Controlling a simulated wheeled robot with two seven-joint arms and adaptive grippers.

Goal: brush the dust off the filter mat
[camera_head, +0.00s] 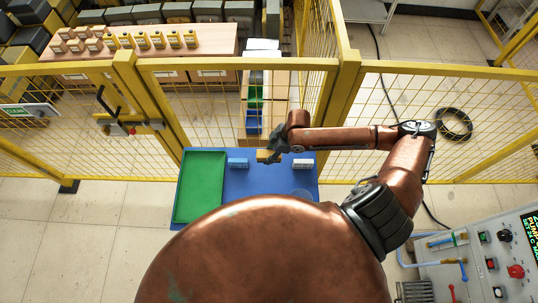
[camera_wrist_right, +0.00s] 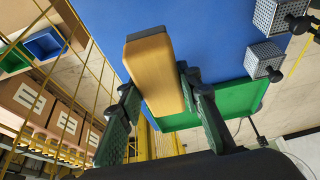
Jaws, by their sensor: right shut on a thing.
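My right gripper (camera_head: 272,153) is above the far part of the blue tabletop (camera_head: 265,183). It is shut on a yellow wooden brush (camera_head: 263,155). In the right wrist view the brush (camera_wrist_right: 160,75) sits between both green fingers of the gripper (camera_wrist_right: 163,110), with a grey strip along its far end. A flat green tray (camera_head: 200,187) lies on the left of the tabletop, apart from the brush. It also shows in the right wrist view (camera_wrist_right: 235,100). I cannot pick out a separate filter mat or dust on it. My left gripper is not in view.
In the right wrist view, two perforated grey blocks (camera_wrist_right: 264,59) (camera_wrist_right: 272,16) are at the right. Yellow fencing (camera_head: 240,64) stands behind; a control panel (camera_head: 490,262) is at right.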

